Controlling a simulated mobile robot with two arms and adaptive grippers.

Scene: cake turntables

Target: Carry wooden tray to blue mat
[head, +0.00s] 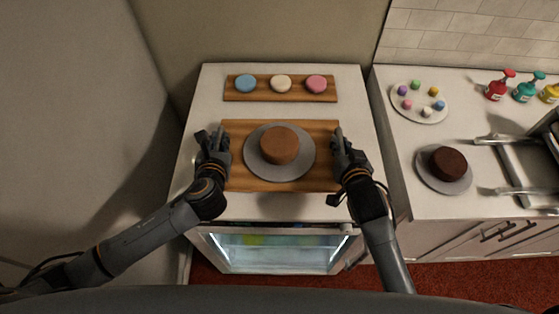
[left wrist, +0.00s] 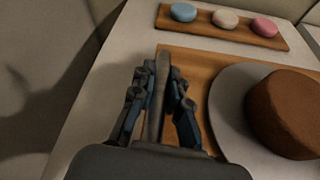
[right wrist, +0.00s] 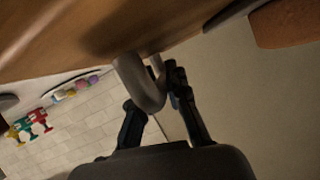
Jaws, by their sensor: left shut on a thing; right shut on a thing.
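The wooden tray (head: 235,180) lies in the middle of the white counter in the head view. It carries a grey turntable (head: 263,168) with a round brown cake (head: 282,142). My left gripper (head: 215,143) is shut on the grey handle (left wrist: 156,115) at the tray's left end. My right gripper (head: 343,145) is at the right end, shut on a curved grey handle (right wrist: 147,95). The tray's wood (right wrist: 60,35) fills the upper left of the right wrist view. I see no blue mat in these frames.
A small board (head: 262,96) with three macarons stands behind the tray. The right counter holds a plate of coloured balls (head: 420,108), a dark cake (head: 448,163), several bottles (head: 525,88) and a grey metal frame (head: 510,165). A gap separates the counters.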

